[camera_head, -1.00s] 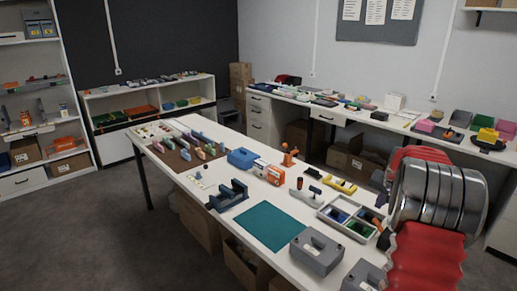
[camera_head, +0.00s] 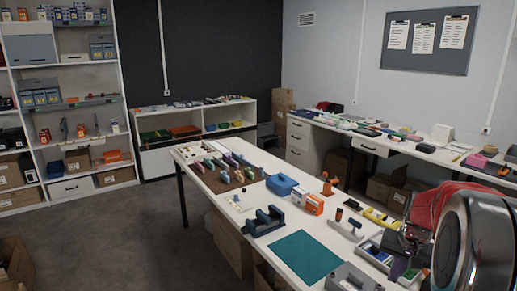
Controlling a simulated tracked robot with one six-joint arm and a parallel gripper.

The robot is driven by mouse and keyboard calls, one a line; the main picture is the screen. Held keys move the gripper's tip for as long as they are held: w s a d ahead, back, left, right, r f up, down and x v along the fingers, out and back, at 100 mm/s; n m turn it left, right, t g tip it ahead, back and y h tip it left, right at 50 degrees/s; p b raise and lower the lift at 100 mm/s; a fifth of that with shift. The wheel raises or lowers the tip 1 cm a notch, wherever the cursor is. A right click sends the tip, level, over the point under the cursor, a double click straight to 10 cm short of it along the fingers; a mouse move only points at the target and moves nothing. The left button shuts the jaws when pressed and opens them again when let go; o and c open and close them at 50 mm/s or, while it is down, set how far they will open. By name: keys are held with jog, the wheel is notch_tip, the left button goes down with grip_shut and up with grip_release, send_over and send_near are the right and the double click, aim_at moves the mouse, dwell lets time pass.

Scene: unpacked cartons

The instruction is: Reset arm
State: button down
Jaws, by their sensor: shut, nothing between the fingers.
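My arm shows large at the right edge, with a shiny metal joint and a red ribbed sleeve. Beside it, my gripper (camera_head: 403,262) shows small and partly hidden by the arm, in front of the grey divided tray (camera_head: 366,256). It looks shut and empty. I cannot tell its exact height over the table.
A white workbench (camera_head: 252,222) carries a teal mat (camera_head: 306,257), a blue-grey cradle (camera_head: 264,221), a blue box (camera_head: 281,184), an orange-and-white box (camera_head: 314,204) and a grey block (camera_head: 350,279). Shelves (camera_head: 70,105) stand left.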

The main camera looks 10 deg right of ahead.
jog(key=s+a+r+n+t, duration=0.1)
jog(key=s+a, duration=0.4)
jog(key=a, duration=0.6)
jog(key=s+a+r+n+t, duration=0.1)
jog(key=s+a+r+n, duration=0.3)
jog(key=a, duration=0.6)
jog(key=s+a+r+n+t+y, duration=0.1)
jog(key=s+a+r+n, duration=0.2)
jog(key=a, duration=0.8)
jog(key=s+r, duration=0.2)
jog(key=s, duration=0.2)
jog(key=shift+s+a+r, duration=0.35)
jog(key=shift+s+r, duration=0.05)
